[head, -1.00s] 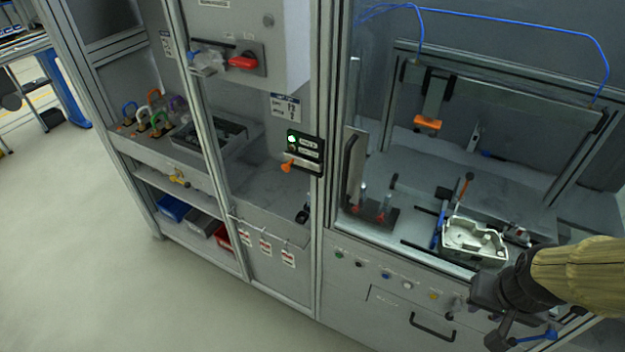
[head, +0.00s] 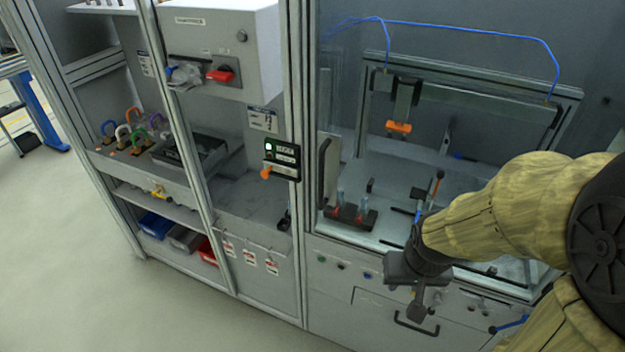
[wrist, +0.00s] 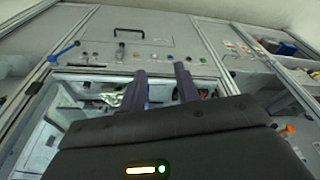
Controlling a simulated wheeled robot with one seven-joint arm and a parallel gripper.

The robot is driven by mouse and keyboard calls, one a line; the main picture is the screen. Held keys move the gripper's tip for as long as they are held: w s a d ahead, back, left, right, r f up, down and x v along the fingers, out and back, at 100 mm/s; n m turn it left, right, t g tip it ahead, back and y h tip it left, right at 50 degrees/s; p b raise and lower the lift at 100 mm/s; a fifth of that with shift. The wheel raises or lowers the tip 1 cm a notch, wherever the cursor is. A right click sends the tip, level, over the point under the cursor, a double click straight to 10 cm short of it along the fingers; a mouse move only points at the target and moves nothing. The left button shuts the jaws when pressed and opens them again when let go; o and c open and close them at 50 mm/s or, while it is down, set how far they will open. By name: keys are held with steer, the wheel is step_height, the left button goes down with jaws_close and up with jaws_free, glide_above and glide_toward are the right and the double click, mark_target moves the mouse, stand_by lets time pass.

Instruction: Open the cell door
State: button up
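The cell door (head: 345,75) is a clear panel in a metal frame on the right of the head view, and it looks shut. A long black vertical handle (head: 323,172) sits near its left edge. On the post left of the handle is a black switch box (head: 282,158) with a lit lamp and an orange key-like tab (head: 266,173). My gripper (head: 416,308) is in front of the cell's lower panel, right of and below the handle, apart from it. In the wrist view my gripper (wrist: 160,70) has its two fingers apart with nothing held between them.
Below the door is a panel with a row of buttons (head: 342,267) and a drawer handle (head: 416,324). A cabinet with a red switch (head: 220,75) and coloured padlocks (head: 132,122) stands left. Behind the glass is a rack with red-based items (head: 350,214). Floor at left is clear.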

steer(key=w+a+f+m+t+b, duration=0.1)
steer(key=w+a+f+t+b, duration=0.2)
steer(key=w+a+t, duration=0.75)
steer(key=a+r+t+h+b, duration=0.2)
steer(key=a+r+t, duration=0.2)
steer(key=a, duration=0.6)
steer(key=shift+s+r+m+t+h, duration=0.3)
steer(key=shift+r+m+t+h, duration=0.1)
steer(key=shift+r, duration=0.35)
